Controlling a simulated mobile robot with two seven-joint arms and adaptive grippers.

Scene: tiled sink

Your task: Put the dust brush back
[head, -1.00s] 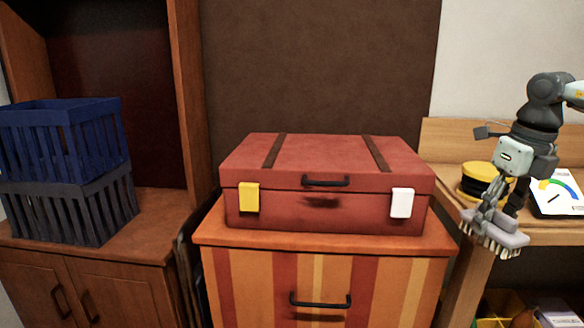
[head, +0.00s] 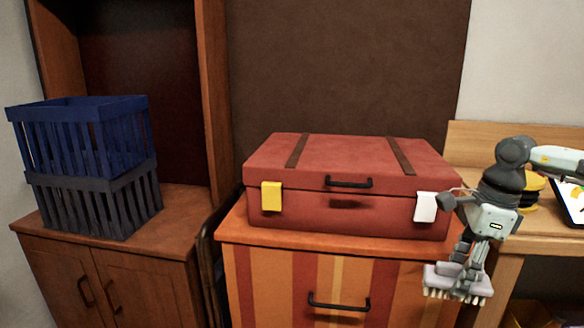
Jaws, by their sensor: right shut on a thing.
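The dust brush (head: 445,279) has a grey-mauve back and pale bristles pointing down. It is in my right gripper (head: 468,262), at the lower right of the head view. My right gripper is shut on it and holds it in the air in front of the right side of the striped drawer cabinet (head: 290,280). The fingers hide part of the brush. My left gripper is not in view.
A red suitcase (head: 345,180) lies on the striped cabinet. A blue basket (head: 80,135) sits on a dark grey basket (head: 95,205) on the brown cabinet (head: 150,255) at left. A wooden desk (head: 545,243) with yellow and black discs (head: 532,184) stands at right.

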